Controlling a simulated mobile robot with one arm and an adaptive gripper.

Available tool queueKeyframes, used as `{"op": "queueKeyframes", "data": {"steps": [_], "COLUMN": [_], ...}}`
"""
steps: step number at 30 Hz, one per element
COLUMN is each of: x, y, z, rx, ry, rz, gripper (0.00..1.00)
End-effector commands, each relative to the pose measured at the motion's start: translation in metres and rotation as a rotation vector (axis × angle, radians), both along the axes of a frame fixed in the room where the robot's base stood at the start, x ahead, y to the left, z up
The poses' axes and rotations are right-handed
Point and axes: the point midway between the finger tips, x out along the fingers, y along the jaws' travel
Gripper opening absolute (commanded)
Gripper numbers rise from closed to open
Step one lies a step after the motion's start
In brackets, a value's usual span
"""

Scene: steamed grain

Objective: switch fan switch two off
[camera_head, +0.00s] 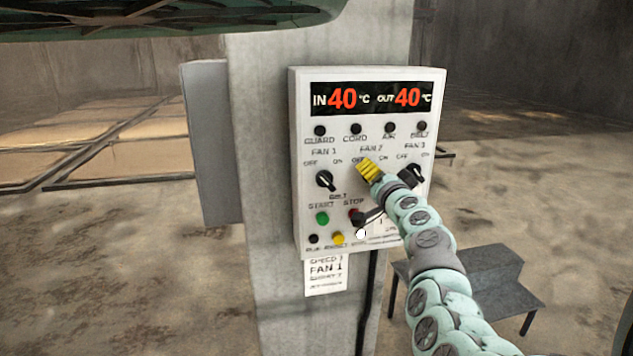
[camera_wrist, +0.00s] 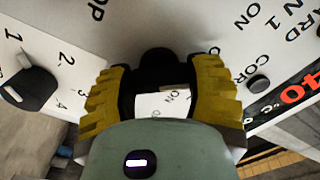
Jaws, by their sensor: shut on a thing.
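The grey-white control panel (camera_head: 303,120) hangs on a concrete pillar. My gripper (camera_head: 368,168), with yellow ridged fingers, is at the FAN 2 switch position, below the FAN 2 label and between the OFF and ON marks. In the head view the gripper hides that switch. In the wrist view a black knob, fan switch two (camera_wrist: 158,66), sits between the two yellow fingers (camera_wrist: 160,92), which are closed on it. Which way the knob points cannot be told.
The fan 1 knob (camera_head: 325,180) and fan 3 knob (camera_head: 411,176) flank my gripper. A numbered black selector also shows in the wrist view (camera_wrist: 30,89). A low table (camera_head: 490,275) stands right.

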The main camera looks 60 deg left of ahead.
Motion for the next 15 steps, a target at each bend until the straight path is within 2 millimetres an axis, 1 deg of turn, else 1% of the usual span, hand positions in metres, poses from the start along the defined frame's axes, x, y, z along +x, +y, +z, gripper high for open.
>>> {"op": "queueKeyframes", "data": {"steps": [8, 9, 15], "x": [0.0002, 0.0001, -0.0001], "y": [0.0, 0.0001, 0.0002], "z": [0.0008, 0.0007, 0.0005], "rx": [-0.005, -0.005, -0.005], "ry": [-0.012, -0.012, -0.01], "rz": [-0.001, -0.001, -0.001], "gripper": [0.19, 0.58, 0.79]}}
